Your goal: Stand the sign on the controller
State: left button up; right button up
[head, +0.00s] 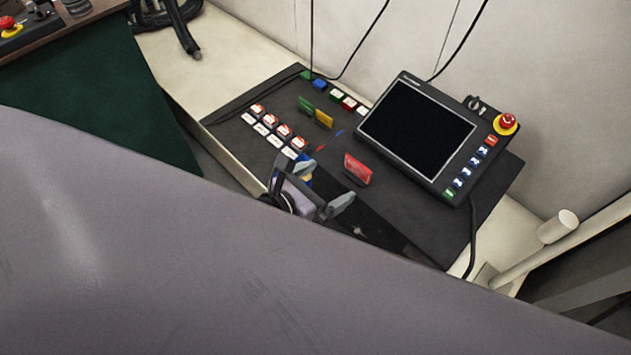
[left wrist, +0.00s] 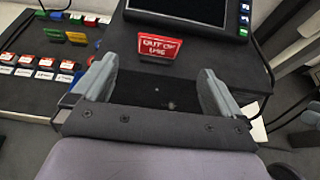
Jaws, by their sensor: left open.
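A red sign (head: 357,167) stands on the dark top of the controller (head: 440,232), in front of the screen. In the left wrist view the sign (left wrist: 159,48) reads "OUT OF USE" and is upright, just beyond the fingertips. My left gripper (head: 323,192) is open beside the sign, on its near side. In the left wrist view its two fingers (left wrist: 157,82) are spread wide with only the dark surface between them, and they appear apart from the sign. My right gripper shows in neither view.
A screen panel (head: 417,134) with buttons and a red emergency stop (head: 507,123) stands behind the sign. Rows of switches (head: 275,128) and green and yellow tags (head: 315,112) lie to the left. A grey cylinder on a post (head: 558,226) stands at the right.

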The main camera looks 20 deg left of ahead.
pick_arm(q)
jog(key=s+a+f+m, duration=0.1)
jog(key=s+m, duration=0.2)
jog(key=m, duration=0.8)
jog(key=s+a+f+m+g+y, duration=0.1)
jog(key=s+m, duration=0.3)
jog(key=m, duration=0.7)
jog(key=s+a+f+m+g+y, duration=0.1)
jog(key=s+a+f+m, duration=0.2)
jog(key=m, duration=0.8)
jog(key=shift+s+m, duration=0.4)
jog(key=shift+s, duration=0.2)
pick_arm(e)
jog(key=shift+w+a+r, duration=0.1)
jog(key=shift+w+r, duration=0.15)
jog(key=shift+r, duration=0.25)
